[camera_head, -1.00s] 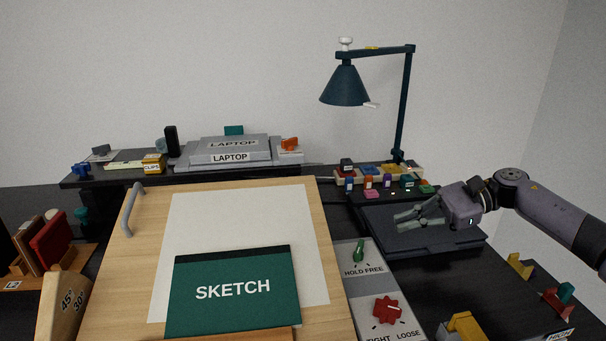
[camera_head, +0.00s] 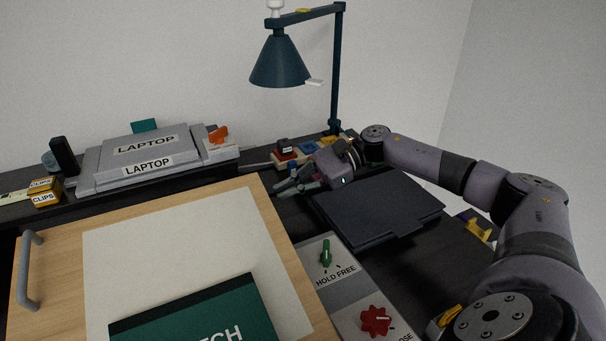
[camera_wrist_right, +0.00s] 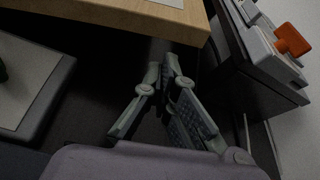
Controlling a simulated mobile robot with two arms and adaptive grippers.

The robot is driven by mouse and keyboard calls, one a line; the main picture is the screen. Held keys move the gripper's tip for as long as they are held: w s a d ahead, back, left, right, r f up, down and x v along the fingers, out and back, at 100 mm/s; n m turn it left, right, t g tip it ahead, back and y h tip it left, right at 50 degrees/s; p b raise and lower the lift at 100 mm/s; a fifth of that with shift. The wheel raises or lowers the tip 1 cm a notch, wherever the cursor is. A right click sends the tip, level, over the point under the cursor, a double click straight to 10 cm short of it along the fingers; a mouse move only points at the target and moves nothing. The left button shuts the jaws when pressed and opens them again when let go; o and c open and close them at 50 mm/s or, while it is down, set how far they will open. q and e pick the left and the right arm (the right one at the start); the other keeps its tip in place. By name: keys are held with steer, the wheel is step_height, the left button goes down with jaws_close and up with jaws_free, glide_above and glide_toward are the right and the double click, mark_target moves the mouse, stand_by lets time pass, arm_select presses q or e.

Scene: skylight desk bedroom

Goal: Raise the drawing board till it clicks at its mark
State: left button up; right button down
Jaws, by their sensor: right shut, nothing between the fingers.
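The wooden drawing board (camera_head: 62,265) fills the lower left of the head view, with a pale sheet (camera_head: 185,240), a green sketch pad (camera_head: 190,318) and a grey handle (camera_head: 27,270) at its left side. No mark for the board can be made out. My right gripper (camera_head: 284,186) is shut and empty, just beyond the board's far right corner. In the wrist view its fingers (camera_wrist_right: 166,68) point toward the board's wooden edge (camera_wrist_right: 150,14), with a dark gap between them. My left gripper is out of view.
Right of the board, a grey panel (camera_head: 345,290) bears a green lever (camera_head: 326,254) by "HOLD FREE" and a red knob (camera_head: 376,321). A dark flat slab (camera_head: 385,212) lies beneath my right arm. The laptop (camera_head: 145,145) and lamp (camera_head: 280,65) stand behind.

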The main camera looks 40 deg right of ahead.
steer(key=shift+p+x, duration=0.3)
steer(key=shift+x, duration=0.85)
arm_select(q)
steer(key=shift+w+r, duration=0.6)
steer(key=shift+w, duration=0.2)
arm_select(e)
steer(key=shift+w+a+f, duration=0.1)
steer(key=shift+a, duration=0.2)
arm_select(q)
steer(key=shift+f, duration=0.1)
arm_select(e)
steer(key=shift+r+b, duration=0.5)
steer(key=shift+b, duration=0.45)
steer(key=shift+r+n, duration=0.3)
steer(key=shift+r, duration=0.05)
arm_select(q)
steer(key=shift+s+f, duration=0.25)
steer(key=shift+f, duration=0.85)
arm_select(e)
steer(key=shift+s+r, duration=0.2)
steer(key=shift+r, duration=0.3)
arm_select(q)
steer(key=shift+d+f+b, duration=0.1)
steer(key=shift+b, duration=0.2)
